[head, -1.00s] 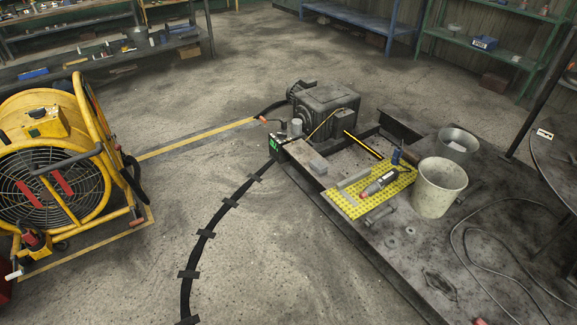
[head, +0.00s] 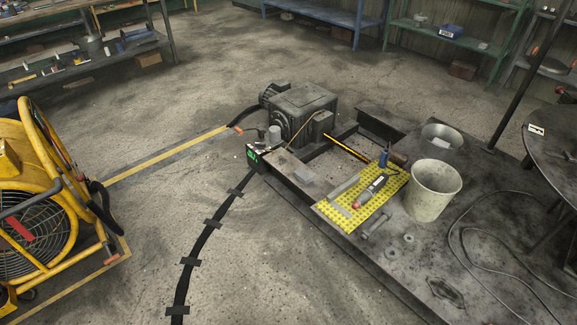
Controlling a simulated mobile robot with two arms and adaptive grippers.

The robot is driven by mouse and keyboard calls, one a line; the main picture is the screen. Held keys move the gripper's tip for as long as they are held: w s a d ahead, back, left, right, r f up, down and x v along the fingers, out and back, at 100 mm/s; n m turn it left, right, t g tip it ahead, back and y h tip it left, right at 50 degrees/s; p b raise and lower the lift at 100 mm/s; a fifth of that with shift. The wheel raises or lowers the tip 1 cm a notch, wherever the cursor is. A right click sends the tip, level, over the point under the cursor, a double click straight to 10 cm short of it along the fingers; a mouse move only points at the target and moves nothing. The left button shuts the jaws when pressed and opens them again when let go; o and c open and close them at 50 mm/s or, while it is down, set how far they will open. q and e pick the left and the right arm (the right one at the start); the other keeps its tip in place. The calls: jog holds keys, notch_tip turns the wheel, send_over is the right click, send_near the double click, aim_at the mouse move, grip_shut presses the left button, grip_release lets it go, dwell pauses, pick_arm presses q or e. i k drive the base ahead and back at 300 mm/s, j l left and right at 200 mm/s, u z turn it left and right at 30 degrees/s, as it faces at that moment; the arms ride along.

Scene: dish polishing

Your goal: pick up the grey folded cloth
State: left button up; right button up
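I cannot make out a grey folded cloth for certain. A round metal pan (head: 437,143) at the back of the low bench holds something pale that I cannot identify. Neither of my grippers is in view.
The dark low bench (head: 405,270) carries a motor (head: 300,110), a yellow perforated mat (head: 335,214) with tools and a pale bucket (head: 432,190). A round table (head: 560,145) stands right, a yellow fan (head: 45,190) left. Floor between is open, crossed by a taped-down cable (head: 205,240).

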aim_at(303, 175)
jog(key=i+l+u, duration=0.1)
jog(key=i+u, duration=0.35)
jog(key=i, duration=0.9)
